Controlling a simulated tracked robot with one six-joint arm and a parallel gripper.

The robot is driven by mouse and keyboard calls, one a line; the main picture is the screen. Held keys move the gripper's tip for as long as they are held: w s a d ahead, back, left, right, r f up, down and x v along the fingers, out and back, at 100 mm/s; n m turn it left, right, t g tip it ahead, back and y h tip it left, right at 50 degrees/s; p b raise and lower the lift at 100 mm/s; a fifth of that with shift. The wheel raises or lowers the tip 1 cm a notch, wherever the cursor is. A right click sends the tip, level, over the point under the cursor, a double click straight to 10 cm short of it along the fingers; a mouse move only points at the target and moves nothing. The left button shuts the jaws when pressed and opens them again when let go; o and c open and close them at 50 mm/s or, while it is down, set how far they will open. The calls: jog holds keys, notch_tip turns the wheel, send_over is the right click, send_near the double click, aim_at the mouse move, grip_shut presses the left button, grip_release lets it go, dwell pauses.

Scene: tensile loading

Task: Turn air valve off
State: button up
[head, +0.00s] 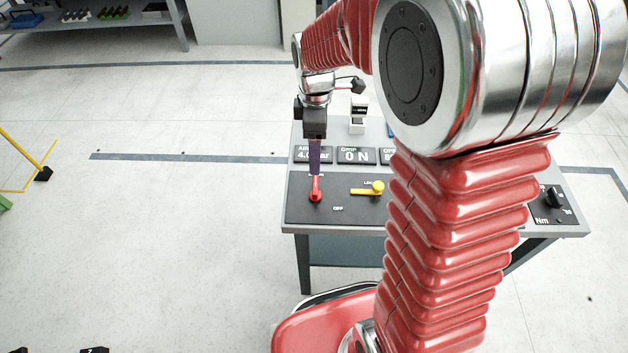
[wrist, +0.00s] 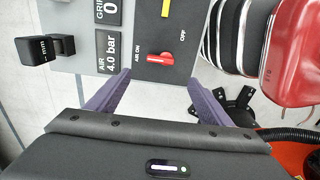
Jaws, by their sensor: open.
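The red air valve (head: 316,190) sits at the left of the dark panel on the grey control table. Its lever points toward the "AIR ON" label, away from "OFF", as the wrist view also shows on the red valve (wrist: 162,57). My gripper (head: 315,168) points down just above and behind the valve in the head view. Its two purple fingers (wrist: 158,80) are spread wide in the wrist view, with nothing between them. The valve lies just beyond the fingertips, and no contact shows.
A yellow lever (head: 372,189) sits right of the valve on the same panel. A black knob (head: 555,198) stands at the far right. Open floor lies left of the table.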

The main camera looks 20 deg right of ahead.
aim_at(315, 184)
jog(key=shift+f, duration=0.1)
notch_tip(315, 184, down, 14)
jog(key=shift+r, duration=0.2)
dwell(0.4)
jog(key=shift+w, duration=0.1)
jog(key=c, duration=1)
